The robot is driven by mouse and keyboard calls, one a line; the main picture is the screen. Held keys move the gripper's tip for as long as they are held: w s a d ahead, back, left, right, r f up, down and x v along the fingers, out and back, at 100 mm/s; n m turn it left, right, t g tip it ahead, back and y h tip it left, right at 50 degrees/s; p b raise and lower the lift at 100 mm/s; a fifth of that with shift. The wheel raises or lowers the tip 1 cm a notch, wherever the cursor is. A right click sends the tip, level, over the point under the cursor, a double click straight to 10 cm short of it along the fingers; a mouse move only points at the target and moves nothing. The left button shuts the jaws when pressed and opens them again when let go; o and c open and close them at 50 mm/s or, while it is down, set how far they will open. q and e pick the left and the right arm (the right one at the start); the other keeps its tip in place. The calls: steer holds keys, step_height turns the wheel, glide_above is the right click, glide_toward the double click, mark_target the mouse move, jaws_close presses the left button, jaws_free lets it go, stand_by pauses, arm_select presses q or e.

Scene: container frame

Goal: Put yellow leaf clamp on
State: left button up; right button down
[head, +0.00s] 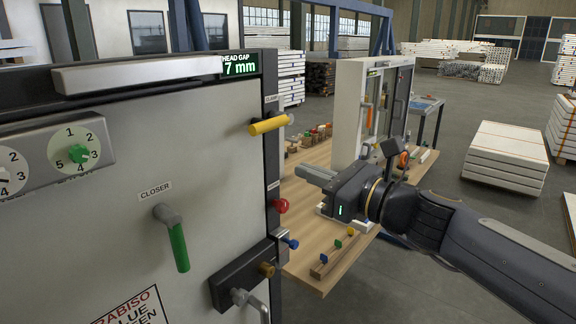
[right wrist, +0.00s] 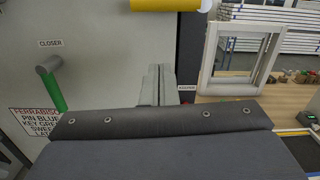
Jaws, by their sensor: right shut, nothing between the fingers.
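The yellow leaf clamp (head: 269,124) is a yellow handle on the right edge of the large grey panel, beside a small label reading CLAMP. It lies nearly level, its right end tilted slightly up. In the right wrist view its yellow handle (right wrist: 165,4) shows at the top edge, partly cut off. My right gripper (head: 312,173) is shut and empty, to the right of and below the clamp in the head view. In the right wrist view its closed fingers (right wrist: 157,85) point toward the panel, below the yellow handle and apart from it. My left gripper is not in view.
The panel (head: 120,220) bears a green closer handle (head: 179,247), a red knob (head: 280,205), a blue knob (head: 290,243) and a display reading 7 mm (head: 240,66). A wooden bench (head: 305,262) with small parts and a white frame (head: 348,110) stand to the right.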

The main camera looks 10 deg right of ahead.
steer(key=shift+v, duration=1.9)
